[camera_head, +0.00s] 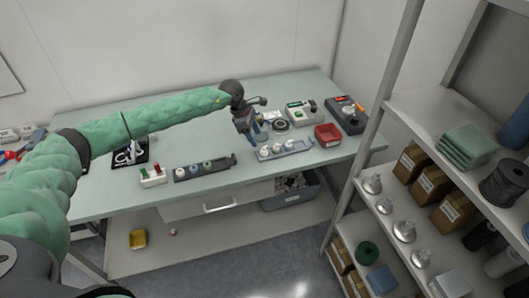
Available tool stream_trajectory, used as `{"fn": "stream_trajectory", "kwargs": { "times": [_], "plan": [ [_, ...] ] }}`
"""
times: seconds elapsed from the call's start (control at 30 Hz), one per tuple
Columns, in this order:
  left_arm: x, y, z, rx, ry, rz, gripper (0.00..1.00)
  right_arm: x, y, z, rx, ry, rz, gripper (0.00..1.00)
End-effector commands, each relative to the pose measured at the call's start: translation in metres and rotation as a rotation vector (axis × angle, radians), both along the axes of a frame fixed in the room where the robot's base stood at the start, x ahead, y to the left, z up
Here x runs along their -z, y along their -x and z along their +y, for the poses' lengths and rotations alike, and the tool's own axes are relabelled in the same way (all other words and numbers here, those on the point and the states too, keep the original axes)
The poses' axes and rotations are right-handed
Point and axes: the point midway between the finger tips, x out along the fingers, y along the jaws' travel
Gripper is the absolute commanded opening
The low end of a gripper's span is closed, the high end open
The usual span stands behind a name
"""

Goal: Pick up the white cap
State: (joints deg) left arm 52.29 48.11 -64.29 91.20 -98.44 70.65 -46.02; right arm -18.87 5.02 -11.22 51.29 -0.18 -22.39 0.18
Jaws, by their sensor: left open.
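Several small white caps (277,148) stand in a row on a light grey-blue holder (303,147) near the front middle of the table. My left gripper (259,137) points down just behind the left end of this row. It is open, and I see nothing held in it. The gap between its fingertips and the nearest white cap (264,153) is too small to judge. A darker holder (222,163) to the left carries caps in pale and coloured tones. My right gripper is not in view.
A red bin (327,134) stands right of the caps, with a round dark device (280,125) and boxed instruments (301,111) behind. A small block with red and green parts (153,177) sits left. Shelving (369,140) bounds the right side. The table's left front (100,200) is clear.

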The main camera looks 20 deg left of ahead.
Motion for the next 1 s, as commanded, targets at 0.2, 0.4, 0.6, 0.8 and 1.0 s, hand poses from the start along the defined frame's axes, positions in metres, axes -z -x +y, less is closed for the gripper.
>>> {"fn": "stream_trajectory", "kwargs": {
  "times": [0.2,0.4,0.6,0.8,1.0],
  "plan": [
    [0.018,-0.001,-0.008,-0.001,0.002,0.001,0.56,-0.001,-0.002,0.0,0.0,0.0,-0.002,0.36],
    [0.032,-0.001,-0.018,0.001,0.005,0.001,0.56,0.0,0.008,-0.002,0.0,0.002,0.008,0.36],
    [0.058,-0.002,-0.029,-0.001,0.005,0.001,0.56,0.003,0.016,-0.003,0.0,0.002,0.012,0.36],
    [0.064,-0.003,-0.032,-0.001,0.005,0.001,0.56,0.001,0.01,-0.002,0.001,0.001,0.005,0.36],
    [0.064,-0.003,-0.032,-0.001,0.005,0.001,0.36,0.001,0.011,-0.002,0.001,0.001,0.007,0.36]
  ]
}}
